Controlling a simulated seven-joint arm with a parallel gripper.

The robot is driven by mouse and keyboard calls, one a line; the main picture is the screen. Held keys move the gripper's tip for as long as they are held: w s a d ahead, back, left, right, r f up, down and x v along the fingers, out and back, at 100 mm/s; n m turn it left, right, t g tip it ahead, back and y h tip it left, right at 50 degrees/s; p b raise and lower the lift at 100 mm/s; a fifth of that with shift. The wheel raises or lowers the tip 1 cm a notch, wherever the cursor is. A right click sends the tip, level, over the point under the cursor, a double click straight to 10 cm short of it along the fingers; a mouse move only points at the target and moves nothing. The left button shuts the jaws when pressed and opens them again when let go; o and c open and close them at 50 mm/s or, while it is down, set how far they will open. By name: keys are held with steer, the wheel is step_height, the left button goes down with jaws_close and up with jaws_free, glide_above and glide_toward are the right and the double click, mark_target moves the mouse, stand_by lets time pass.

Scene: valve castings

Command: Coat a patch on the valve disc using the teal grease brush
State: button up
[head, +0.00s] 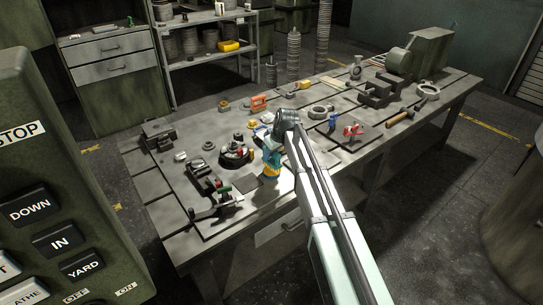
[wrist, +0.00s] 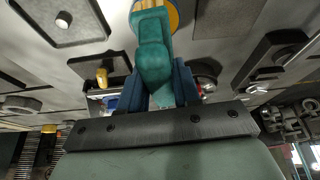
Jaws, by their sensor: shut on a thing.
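My gripper (head: 271,146) is over the near middle of the workbench, with its fingers pointing down. In the wrist view its blue fingers (wrist: 158,88) are shut on the teal grease brush (wrist: 154,58), one on each side. The brush extends away from the fingers toward the top edge, where a yellow-orange round thing (wrist: 173,14) shows around or behind its far end. In the head view a yellow thing (head: 270,170) shows just below the teal part. I cannot tell whether they touch. I cannot surely tell which part is the valve disc.
A dark round casting (head: 236,155) with red bits stands left of my gripper. Dark clamps (head: 205,180) lie farther left, and a flat dark plate (head: 246,184) lies in front. A grey ring (head: 321,111), red tool (head: 353,130) and hammer (head: 400,117) lie to the right.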

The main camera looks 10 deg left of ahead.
steer(key=shift+r, duration=2.5)
